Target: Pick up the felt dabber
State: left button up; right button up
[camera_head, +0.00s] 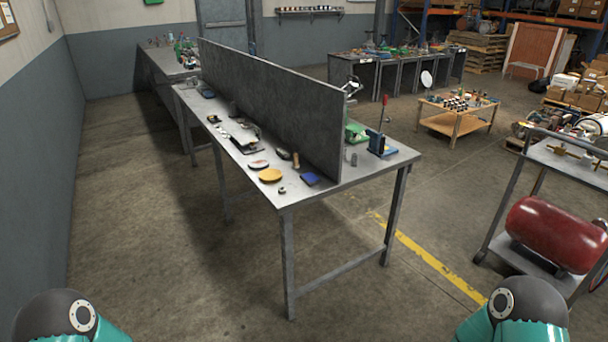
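A long grey workbench (315,200) stands ahead, with small items on its near side. A small upright tan-brown piece (296,160) near the divider may be the felt dabber, but it is too small to be sure. Close by lie a round yellow pad (271,175), a dark blue block (309,179), a whitish oval piece (258,164) and a small dark ring-like piece (282,190). Only upper links of my arms show at the bottom corners. Neither gripper is in view.
A tall grey divider (270,105) splits the bench lengthwise. A blue tool (378,145) stands beyond it. A cart with a red tank (555,235) is at the right, a low wooden table (450,122) behind. The floor before the bench is clear.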

aim_at(295, 165)
jog(key=k, duration=1.3)
jog(key=z, duration=0.35)
jog(key=i, duration=2.35)
jog(key=u, duration=0.7)
jog(key=i, duration=0.5)
jog(key=u, duration=0.35)
jog(key=k, duration=0.45)
jog(key=u, duration=0.2)
